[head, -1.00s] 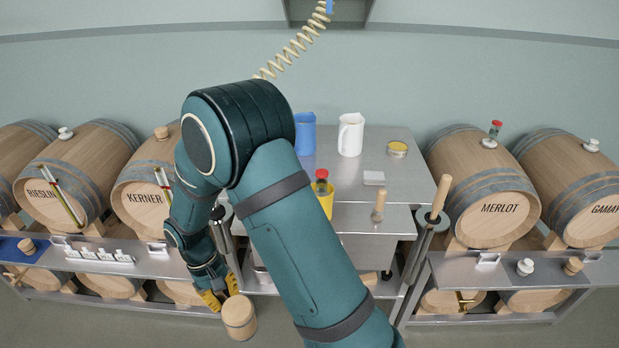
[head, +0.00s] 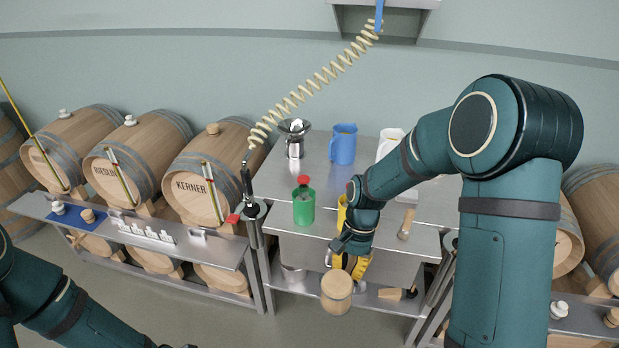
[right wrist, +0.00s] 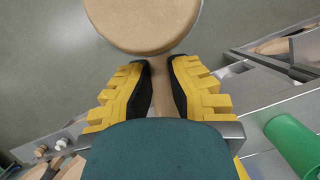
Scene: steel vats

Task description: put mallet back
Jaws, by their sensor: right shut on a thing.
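My right gripper (head: 352,264) is shut on the handle of a mallet with a pale wooden, barrel-shaped head (head: 337,291). The gripper holds it in the air in front of the steel cart (head: 400,262), with the head toward the viewer. In the right wrist view, the yellow fingers (right wrist: 160,85) close on the handle just below the round mallet head (right wrist: 143,22). My left arm shows at the lower left of the head view; its fingers are out of frame.

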